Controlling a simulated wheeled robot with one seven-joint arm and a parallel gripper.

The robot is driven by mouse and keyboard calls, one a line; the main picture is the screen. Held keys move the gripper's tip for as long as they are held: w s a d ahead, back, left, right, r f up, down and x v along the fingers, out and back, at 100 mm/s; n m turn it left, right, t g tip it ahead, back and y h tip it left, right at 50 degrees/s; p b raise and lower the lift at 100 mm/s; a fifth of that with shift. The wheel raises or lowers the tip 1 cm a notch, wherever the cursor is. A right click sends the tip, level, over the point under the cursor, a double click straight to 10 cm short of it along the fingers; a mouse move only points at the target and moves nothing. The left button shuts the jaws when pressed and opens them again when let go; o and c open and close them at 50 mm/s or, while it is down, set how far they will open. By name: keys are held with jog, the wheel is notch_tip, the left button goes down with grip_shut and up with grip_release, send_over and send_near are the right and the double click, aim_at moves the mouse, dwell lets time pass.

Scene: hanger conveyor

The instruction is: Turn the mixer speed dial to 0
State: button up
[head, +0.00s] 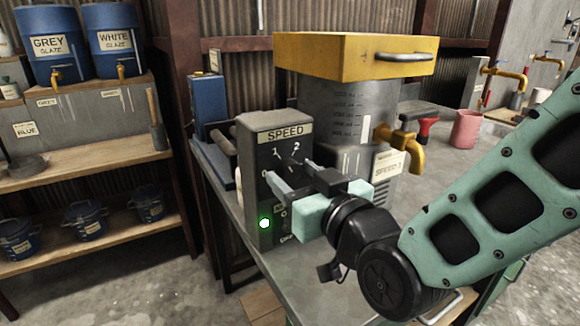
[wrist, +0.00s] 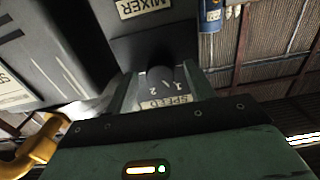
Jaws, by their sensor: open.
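The dark speed control box (head: 250,165) stands on the grey bench with a SPEED label (head: 285,135) at its top. The marks 1 and 2 show below the label. The speed dial (wrist: 160,74) is a dark round knob in the wrist view, between my gripper's fingers; the 1, 2 and SPEED label also show there, upside down. My gripper (head: 289,174) is open, its two fingers reaching to the box front on either side of the dial. Contact cannot be told. The dial's pointer setting is unclear, and the lower scale is partly hidden by my gripper.
A green light (head: 264,224) glows on the box's lower front. The mixing tank (head: 340,110) with yellow lid (head: 350,55) and yellow tap (head: 398,137) stands close behind my gripper. A pink cup (head: 466,129) stands at right. Shelves with blue glaze buckets (head: 55,45) are at left.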

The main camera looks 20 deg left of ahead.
jog(key=c, duration=1)
jog(key=shift+b, duration=0.3)
jog(key=n+b, duration=0.2)
jog(key=n, duration=0.1)
jog(key=shift+f, duration=0.15)
jog(key=n+b, duration=0.2)
jog(key=shift+n, duration=0.4)
jog(key=n+b, duration=0.3)
jog(key=n, duration=0.2)
jog(key=shift+n, duration=0.7)
